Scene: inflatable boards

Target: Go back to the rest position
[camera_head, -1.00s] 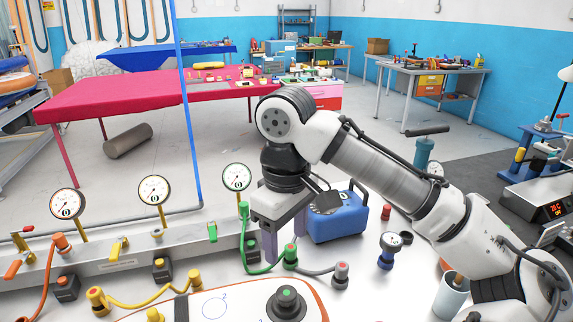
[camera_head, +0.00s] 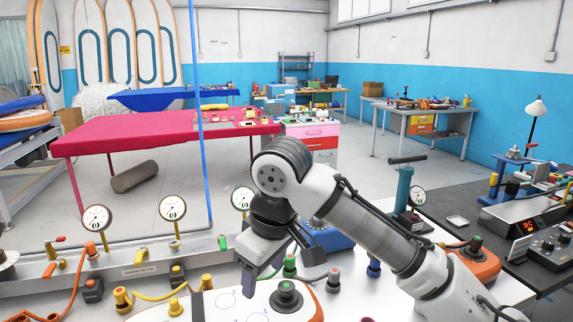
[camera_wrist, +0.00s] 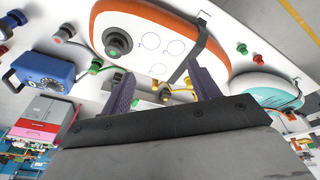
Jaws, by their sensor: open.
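My gripper (camera_head: 258,282) hangs over the white bench, just behind the orange-edged white board (camera_head: 232,303) with the black valve (camera_head: 286,297). In the wrist view its two dark fingers (camera_wrist: 160,88) are spread apart with nothing between them. The board (camera_wrist: 165,45) lies beyond the fingertips there, with its black valve (camera_wrist: 117,41) at the left and a dark strap across its right part. A blue pump box (camera_head: 328,237) stands partly hidden behind my arm. It shows fully in the wrist view (camera_wrist: 45,72).
A rail with round gauges (camera_head: 172,208) and coloured hoses runs along the bench's left and back. A teal hand pump (camera_head: 404,187) stands behind my arm. A dark side table (camera_head: 460,222) holds a control box at right. A red table (camera_head: 110,135) stands across open floor.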

